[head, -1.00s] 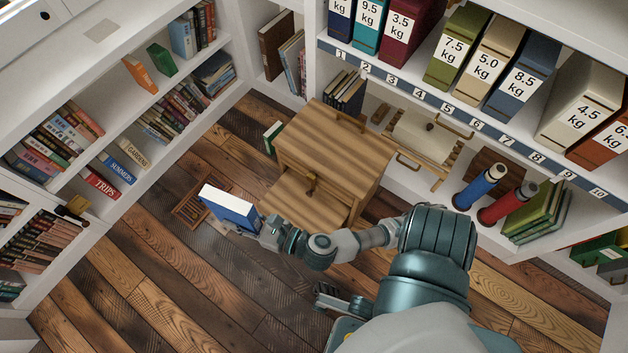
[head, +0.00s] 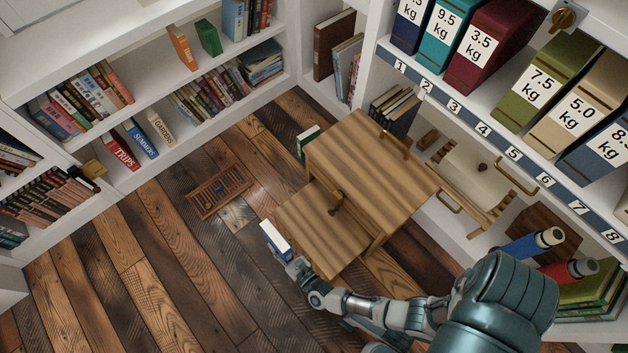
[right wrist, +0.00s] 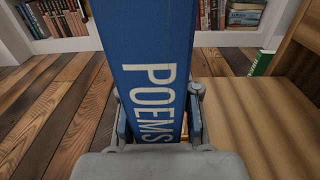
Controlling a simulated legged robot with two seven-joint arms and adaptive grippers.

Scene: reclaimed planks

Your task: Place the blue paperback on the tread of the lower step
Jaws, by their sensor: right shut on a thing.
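The blue paperback (head: 275,241) is held by my right gripper (head: 292,262) beside the left edge of the wooden step stool. In the right wrist view, the book's blue spine (right wrist: 148,60) reads POEMS and stands between the two fingers (right wrist: 158,115). The lower step's tread (head: 310,228) is bare wood at its front and left. In the right wrist view this tread (right wrist: 255,110) lies to the right of the book. The upper step (head: 370,165) rises behind it. I cannot tell whether the book touches the stool. My left gripper is not in view.
A green book (head: 307,140) stands on the floor by the stool's far left side. A wooden frame with beads (head: 220,190) lies on the plank floor to the left. Shelves with books and weight-labelled binders (head: 484,45) enclose the area. The left floor is mostly clear.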

